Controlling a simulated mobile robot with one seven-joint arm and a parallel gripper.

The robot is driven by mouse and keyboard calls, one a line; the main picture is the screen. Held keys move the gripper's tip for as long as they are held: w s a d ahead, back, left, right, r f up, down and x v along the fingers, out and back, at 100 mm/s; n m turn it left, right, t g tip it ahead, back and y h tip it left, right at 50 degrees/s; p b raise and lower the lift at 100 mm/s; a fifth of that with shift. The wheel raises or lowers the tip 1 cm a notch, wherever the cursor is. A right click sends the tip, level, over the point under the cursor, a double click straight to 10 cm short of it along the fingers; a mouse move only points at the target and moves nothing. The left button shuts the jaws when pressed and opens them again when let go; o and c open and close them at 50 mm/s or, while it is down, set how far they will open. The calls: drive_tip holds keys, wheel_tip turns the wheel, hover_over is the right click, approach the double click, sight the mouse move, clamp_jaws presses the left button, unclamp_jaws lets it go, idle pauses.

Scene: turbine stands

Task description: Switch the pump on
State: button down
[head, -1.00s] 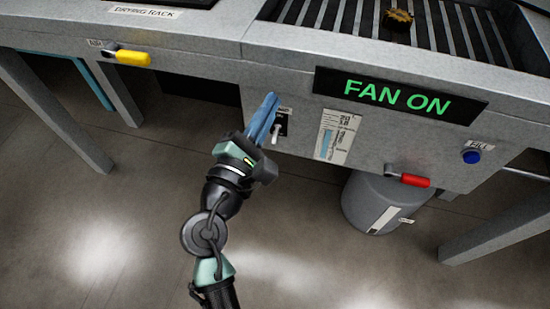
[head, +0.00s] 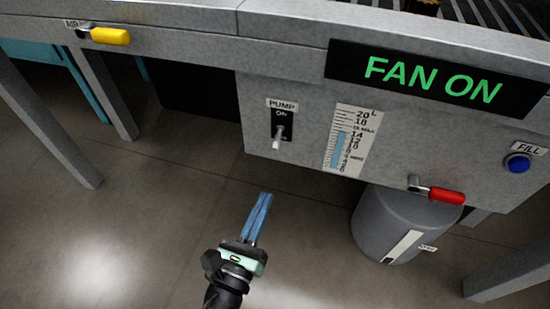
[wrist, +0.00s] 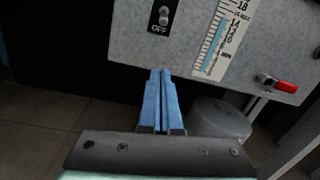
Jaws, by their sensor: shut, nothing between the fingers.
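The pump switch (head: 281,122) is a black plate under a PUMP label on the front of the grey stand. ON is printed near its top; its pale lever (head: 276,144) points down. In the wrist view the lever (wrist: 163,17) sits just above the OFF mark (wrist: 159,29). My gripper (head: 266,194) has its blue fingers together with nothing between them. It is below the switch in the head view, apart from it. In the wrist view the fingertips (wrist: 160,71) are below the switch plate.
A level gauge (head: 351,140) is right of the switch. A red-handled valve (head: 440,194) and a blue FILL button (head: 517,163) are farther right, a yellow handle (head: 109,36) upper left. A FAN ON sign (head: 435,80) is above. A grey drum (head: 385,225) stands below.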

sight(278, 139)
drive_tip(key=b+x, duration=0.3)
drive_tip(key=x, duration=0.7)
drive_tip(key=shift+f, duration=0.1)
drive_tip(key=r, duration=0.2)
drive_tip(key=shift+s+a+r, duration=0.25)
drive_tip(key=shift+s+a, duration=0.05)
drive_tip(key=shift+a, duration=0.1)
drive_tip(key=shift+s+a+r, duration=0.25)
drive_tip(key=shift+s+r, duration=0.05)
drive_tip(key=shift+r, duration=0.4)
drive_tip(key=shift+r+p, duration=0.15)
drive_tip(key=shift+p, duration=0.35)
drive_tip(key=shift+r+p, duration=0.1)
drive_tip(key=shift+p, duration=0.35)
drive_tip(key=shift+s+g+p, duration=0.1)
drive_tip(key=shift+g+p, duration=0.2)
drive_tip(key=shift+p, duration=0.25)
